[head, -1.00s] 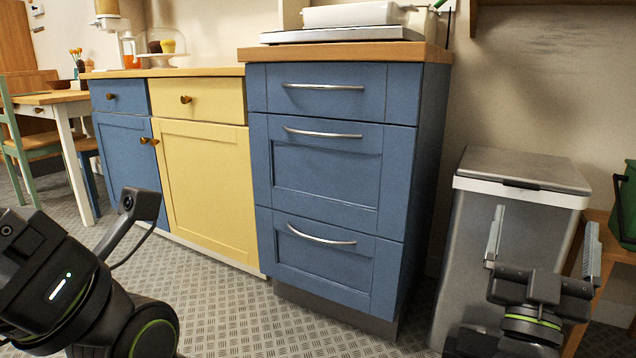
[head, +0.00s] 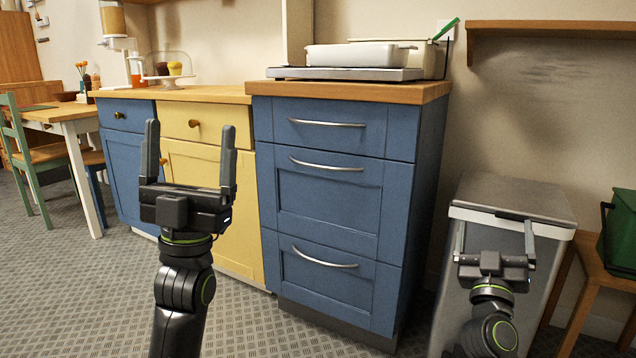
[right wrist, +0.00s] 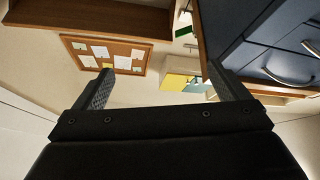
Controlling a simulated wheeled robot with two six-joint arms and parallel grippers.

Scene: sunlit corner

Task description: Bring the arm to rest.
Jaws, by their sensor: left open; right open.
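My left gripper (head: 190,165) is raised in front of the yellow cabinet in the head view. Its two fingers point up and stand wide apart, with nothing between them. My right gripper (head: 494,243) is in front of the grey bin at the right. Its fingers also point up, apart and empty.
A blue drawer cabinet (head: 335,195) stands in the middle, all drawers closed. A grey bin (head: 512,196) stands right of it, and a wooden stool (head: 607,277) holds a green container (head: 620,230). A table (head: 62,114) and chair stand at left. Open floor (head: 70,290) lies at front left.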

